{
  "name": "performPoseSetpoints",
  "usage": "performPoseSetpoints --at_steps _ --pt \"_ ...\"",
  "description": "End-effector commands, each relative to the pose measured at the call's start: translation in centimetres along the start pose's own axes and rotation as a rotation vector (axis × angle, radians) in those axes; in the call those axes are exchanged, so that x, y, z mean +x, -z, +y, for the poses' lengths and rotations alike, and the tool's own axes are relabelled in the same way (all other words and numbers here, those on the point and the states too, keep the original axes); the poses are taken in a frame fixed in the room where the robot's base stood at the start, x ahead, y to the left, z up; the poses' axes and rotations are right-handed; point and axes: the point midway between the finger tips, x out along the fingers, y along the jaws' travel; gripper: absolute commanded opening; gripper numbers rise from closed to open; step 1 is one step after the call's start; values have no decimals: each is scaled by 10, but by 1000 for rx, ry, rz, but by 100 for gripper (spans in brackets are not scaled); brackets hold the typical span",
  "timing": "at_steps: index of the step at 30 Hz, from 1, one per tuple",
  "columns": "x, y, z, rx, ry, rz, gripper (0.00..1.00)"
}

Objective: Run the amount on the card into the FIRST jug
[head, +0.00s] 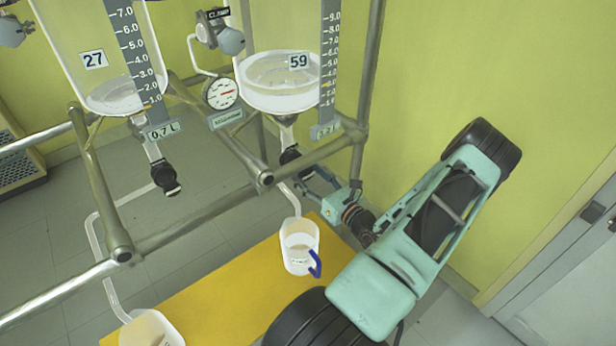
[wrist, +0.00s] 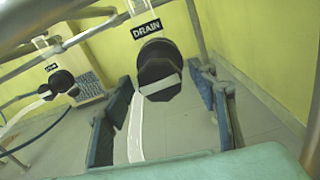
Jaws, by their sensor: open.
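Vessel 59 (head: 278,85) holds clear liquid, with a black drain valve (head: 291,161) below it. The valve's dark knob, with a pale bar, fills the middle of the wrist view (wrist: 158,72) under a DRAIN label (wrist: 147,29). My gripper (head: 311,181) is open at this knob, one finger on each side; contact is not clear. A jug with a blue handle (head: 299,248) stands below, under the valve's outlet tube. Another jug (head: 150,329) is partly cut off at bottom left. I cannot tell which jug is FIRST, and no card is readable.
Vessel 27 (head: 112,92) stands left with its own drain valve (head: 165,177), also in the wrist view (wrist: 62,84). Metal frame rails (head: 200,216) cross in front. A gauge (head: 221,93) sits between the vessels. The jugs stand on a yellow surface (head: 225,290).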

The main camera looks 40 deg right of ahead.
Motion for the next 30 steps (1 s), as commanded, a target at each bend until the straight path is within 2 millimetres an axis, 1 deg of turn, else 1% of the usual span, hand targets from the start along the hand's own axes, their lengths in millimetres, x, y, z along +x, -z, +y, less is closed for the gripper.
performPoseSetpoints --at_steps 8,18,20,26,30 --pt "2 0 0 1 0 0 53" --pt "1 0 0 1 0 0 17" --pt "1 0 0 1 0 0 11" --pt "1 0 0 -16 0 0 11" --pt "1 0 0 -62 0 0 11"
